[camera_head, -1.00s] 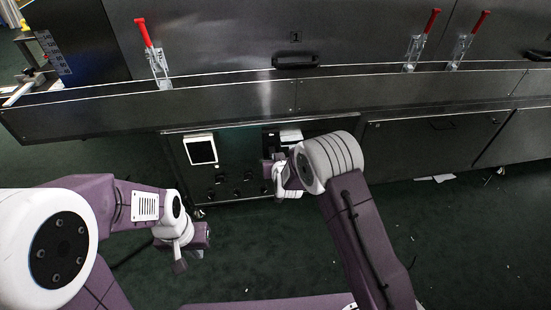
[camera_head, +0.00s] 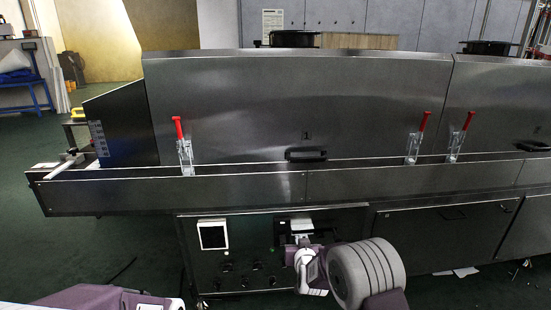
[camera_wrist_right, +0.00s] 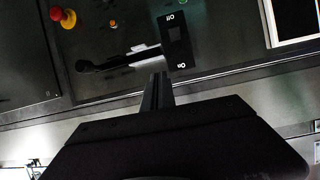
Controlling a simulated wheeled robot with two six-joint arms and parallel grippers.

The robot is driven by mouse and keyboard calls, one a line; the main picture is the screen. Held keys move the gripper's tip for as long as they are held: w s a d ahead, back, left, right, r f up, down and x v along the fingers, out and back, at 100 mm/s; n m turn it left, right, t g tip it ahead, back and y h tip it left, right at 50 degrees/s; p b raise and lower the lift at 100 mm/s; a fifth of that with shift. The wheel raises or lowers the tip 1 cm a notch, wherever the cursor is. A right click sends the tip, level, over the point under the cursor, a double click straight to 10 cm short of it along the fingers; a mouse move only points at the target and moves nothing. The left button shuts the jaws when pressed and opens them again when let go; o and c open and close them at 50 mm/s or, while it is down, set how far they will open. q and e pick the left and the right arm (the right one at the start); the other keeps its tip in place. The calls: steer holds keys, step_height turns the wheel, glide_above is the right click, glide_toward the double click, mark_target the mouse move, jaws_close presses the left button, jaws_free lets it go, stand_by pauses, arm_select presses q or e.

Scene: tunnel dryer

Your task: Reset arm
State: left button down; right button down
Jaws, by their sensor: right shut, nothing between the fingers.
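My right arm (camera_head: 368,272) reaches toward the control panel below the dryer in the head view, and its wrist hides most of the gripper there. In the right wrist view my right gripper (camera_wrist_right: 158,80) is shut and empty. Its fingertips lie close below a black switch plate (camera_wrist_right: 176,42) marked Off and On; I cannot tell whether they touch it. My left arm (camera_head: 110,298) shows only as a purple piece at the bottom left of the head view. The left gripper is out of view.
The steel dryer (camera_head: 330,110) spans the view, with red-handled clamps (camera_head: 185,150) along its ledge (camera_head: 240,195). The panel holds a white-framed screen (camera_head: 212,235) and a red emergency button (camera_wrist_right: 67,18). Dark green floor (camera_head: 110,250) is open at the left.

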steer(key=s+d+r, duration=0.6)
steer(key=d+r, duration=0.1)
steer(key=r, duration=0.2)
steer(key=s+d+f+g, duration=0.1)
steer(key=s+f+g, duration=0.3)
steer(key=s, duration=0.6)
steer(key=s+f+g, duration=0.4)
steer(key=s, duration=0.5)
steer(key=s+d+f+g, duration=0.1)
steer(key=s+f+g, duration=0.3)
steer(key=s, duration=0.6)
step_height(320, 180, up, 38)
steer(key=s+p, duration=0.1)
steer(key=p, duration=3.7)
steer(key=shift+s+p, duration=0.15)
steer(key=shift+p, duration=0.25)
